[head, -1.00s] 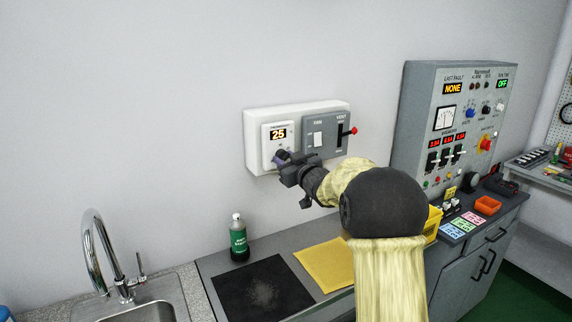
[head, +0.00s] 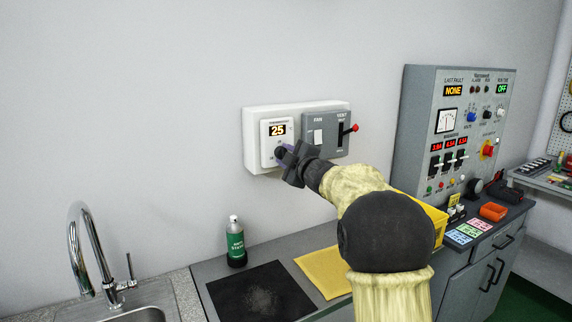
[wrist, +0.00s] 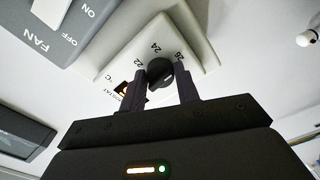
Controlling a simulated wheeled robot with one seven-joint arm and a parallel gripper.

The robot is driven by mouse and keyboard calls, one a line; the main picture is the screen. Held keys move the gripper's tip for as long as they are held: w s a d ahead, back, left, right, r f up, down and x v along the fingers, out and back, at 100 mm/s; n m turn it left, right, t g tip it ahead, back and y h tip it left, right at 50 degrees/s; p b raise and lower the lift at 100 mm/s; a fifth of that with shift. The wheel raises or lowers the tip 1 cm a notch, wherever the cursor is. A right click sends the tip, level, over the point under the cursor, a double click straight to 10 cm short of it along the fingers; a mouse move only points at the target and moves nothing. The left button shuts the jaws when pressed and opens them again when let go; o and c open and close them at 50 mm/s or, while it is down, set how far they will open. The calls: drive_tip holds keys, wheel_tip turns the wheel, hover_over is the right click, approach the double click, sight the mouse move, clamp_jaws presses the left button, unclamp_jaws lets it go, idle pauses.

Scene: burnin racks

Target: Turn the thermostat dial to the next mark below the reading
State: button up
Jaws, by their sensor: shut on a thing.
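The thermostat (head: 268,151) is a white unit on the wall plate, and its lit display (head: 277,131) reads 25. In the wrist view its round black dial (wrist: 159,71) shows with the marks 22, 24 and 26 around it. My gripper (wrist: 162,84) reaches the dial with one finger on each side and is shut on it. In the head view my gripper (head: 284,152) covers most of the dial. I cannot clearly tell which mark the dial points to.
Right of the thermostat, on the same plate, is a grey panel (head: 327,149) with a fan switch (head: 318,137) and a red-tipped vent lever (head: 354,128). A green bottle (head: 236,243) stands on the counter below, near a black mat (head: 259,291). The wall to the left is clear.

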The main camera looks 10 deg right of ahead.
drive_tip(key=n+b, duration=0.6)
drive_tip(key=n, duration=0.5)
drive_tip(key=shift+a+f, duration=0.1)
drive_tip(key=shift+f, duration=0.05)
idle(0.4)
drive_tip(key=o, duration=1)
drive_tip(key=shift+c, duration=0.2)
drive_tip(key=shift+s, duration=0.1)
drive_tip(key=b+v, duration=0.2)
drive_tip(key=v, duration=1.5)
drive_tip(key=shift+r+b, duration=0.2)
drive_tip(key=shift+b, duration=0.2)
